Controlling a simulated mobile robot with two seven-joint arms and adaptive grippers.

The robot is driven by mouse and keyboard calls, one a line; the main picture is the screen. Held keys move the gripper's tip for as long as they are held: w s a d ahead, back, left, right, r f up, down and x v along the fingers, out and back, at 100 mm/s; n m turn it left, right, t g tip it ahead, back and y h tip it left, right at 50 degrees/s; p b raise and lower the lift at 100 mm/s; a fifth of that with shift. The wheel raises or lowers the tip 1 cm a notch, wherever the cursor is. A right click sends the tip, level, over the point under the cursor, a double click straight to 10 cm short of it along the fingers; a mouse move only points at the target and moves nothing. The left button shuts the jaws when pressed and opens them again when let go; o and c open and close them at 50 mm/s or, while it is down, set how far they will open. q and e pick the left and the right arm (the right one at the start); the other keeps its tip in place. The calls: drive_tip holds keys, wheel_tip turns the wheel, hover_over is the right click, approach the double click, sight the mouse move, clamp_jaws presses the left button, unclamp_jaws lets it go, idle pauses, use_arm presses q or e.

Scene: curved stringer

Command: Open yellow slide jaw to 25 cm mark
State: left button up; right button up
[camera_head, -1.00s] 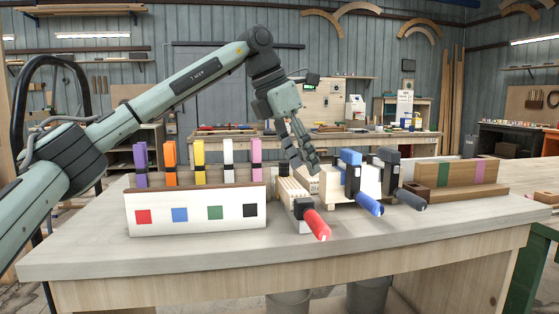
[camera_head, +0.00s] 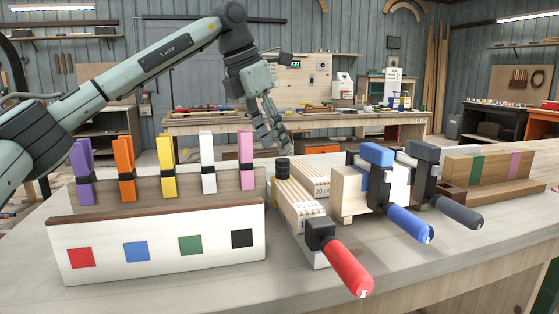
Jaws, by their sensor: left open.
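A yellow clamp-like piece (camera_head: 168,165) with a dark band stands upright in the rack, between an orange one (camera_head: 123,168) and a white one (camera_head: 208,163). A small yellow part (camera_head: 273,191) shows low beside a black knob (camera_head: 283,169), behind the red-handled clamp (camera_head: 347,270). Which of the two is the slide jaw I cannot tell. A "20 cm" label shows on the pale slatted blocks (camera_head: 300,205); no 25 cm mark can be read. My left gripper (camera_head: 276,149) is open and empty, pointing down above and behind the black knob. My right gripper is not in view.
The rack's white front (camera_head: 165,238) bears coloured squares. Blue-handled (camera_head: 409,224) and grey-handled (camera_head: 459,211) clamps stand right of the slatted blocks. A wooden stand (camera_head: 488,170) is farther right. The bench top (camera_head: 440,258) is clear at front right.

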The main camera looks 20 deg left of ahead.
sight(281, 160)
use_arm(q)
drive_tip(key=x, duration=0.5)
drive_tip(key=shift+f, duration=0.1)
drive_tip(key=shift+w+d+f, duration=0.1)
drive_tip(key=shift+w+f, duration=0.05)
drive_tip(key=shift+f, duration=0.2)
drive_tip(key=shift+c, duration=1.7)
drive_tip(key=c, duration=0.7)
clamp_jaws()
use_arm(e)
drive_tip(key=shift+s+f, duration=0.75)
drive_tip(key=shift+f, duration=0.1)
